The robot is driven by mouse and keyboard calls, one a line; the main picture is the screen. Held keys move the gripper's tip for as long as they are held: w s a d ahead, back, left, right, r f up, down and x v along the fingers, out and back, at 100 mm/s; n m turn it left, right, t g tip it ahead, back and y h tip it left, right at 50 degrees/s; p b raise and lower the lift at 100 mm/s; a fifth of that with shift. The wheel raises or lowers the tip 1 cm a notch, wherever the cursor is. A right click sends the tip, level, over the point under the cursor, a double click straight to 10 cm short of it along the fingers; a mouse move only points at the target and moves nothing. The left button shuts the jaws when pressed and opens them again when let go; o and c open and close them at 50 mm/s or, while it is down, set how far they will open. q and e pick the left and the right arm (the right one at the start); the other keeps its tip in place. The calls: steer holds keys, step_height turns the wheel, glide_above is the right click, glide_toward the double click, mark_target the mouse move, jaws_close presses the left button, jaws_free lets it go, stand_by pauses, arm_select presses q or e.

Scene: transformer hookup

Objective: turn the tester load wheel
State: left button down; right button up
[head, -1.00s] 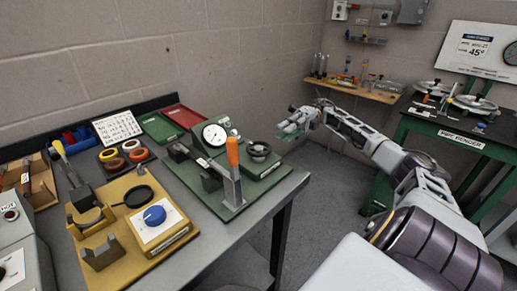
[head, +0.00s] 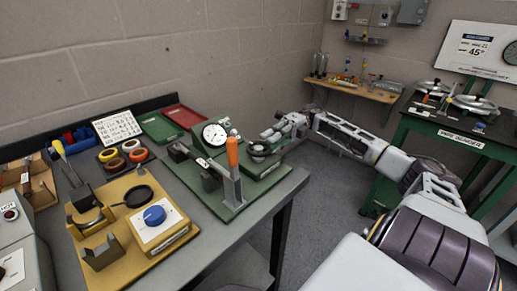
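The green tester (head: 228,206) stands on the grey bench with a round white dial gauge (head: 214,134) and an upright orange-handled lever (head: 233,154). Its small dark load wheel (head: 258,150) sits at the right end, behind the lever. My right gripper (head: 270,136) reaches in from the right and is just above and behind the wheel, its fingers pointing left. It overlaps the wheel's upper right edge in the picture; I cannot tell if they touch. The fingers are too small to show whether they are open. My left gripper is not in view.
A yellow fixture with a blue knob (head: 154,215) stands left of the tester. Rolls of tape (head: 130,146), a green tray (head: 160,127) and a red tray (head: 181,117) lie behind. A wire bender table (head: 462,138) is at right. Floor between is clear.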

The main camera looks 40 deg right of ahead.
mark_target(249, 154)
steer(key=shift+s+a, duration=0.15)
steer(key=shift+a, duration=1.25)
steer(key=shift+s+a, duration=0.1)
steer(key=shift+a, duration=1.3)
steer(key=shift+c, duration=0.4)
jaws_close()
